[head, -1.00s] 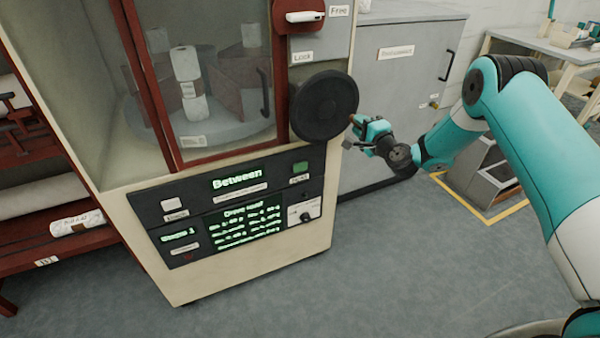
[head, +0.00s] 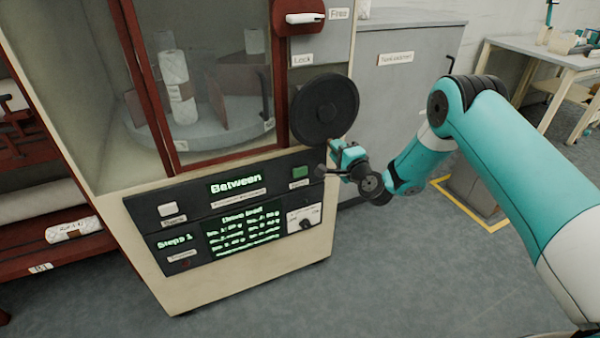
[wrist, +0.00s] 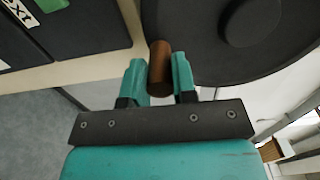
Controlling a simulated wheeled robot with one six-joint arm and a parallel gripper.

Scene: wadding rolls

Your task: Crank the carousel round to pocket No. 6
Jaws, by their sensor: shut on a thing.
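The crank is a black round wheel (head: 325,108) on the front right of the cabinet. Its brown handle (wrist: 160,68) shows in the wrist view, between the two teal fingers. My gripper (wrist: 160,80) is shut on this handle; in the head view my gripper (head: 338,150) is at the wheel's lower right edge. The carousel (head: 200,132) is a grey round platform with dark red dividers behind the glass door. A white stacked roll (head: 178,88) stands on it near the front. The upper display (head: 236,186) reads "Between". A lower green-text display (head: 243,228) is blurred.
A lever with a white grip (head: 305,18) is above the wheel, between labels "Free" and "Lock". A grey cabinet (head: 400,100) stands right of the machine. A red rack (head: 60,255) with rolls is at left. The floor (head: 400,280) in front is clear.

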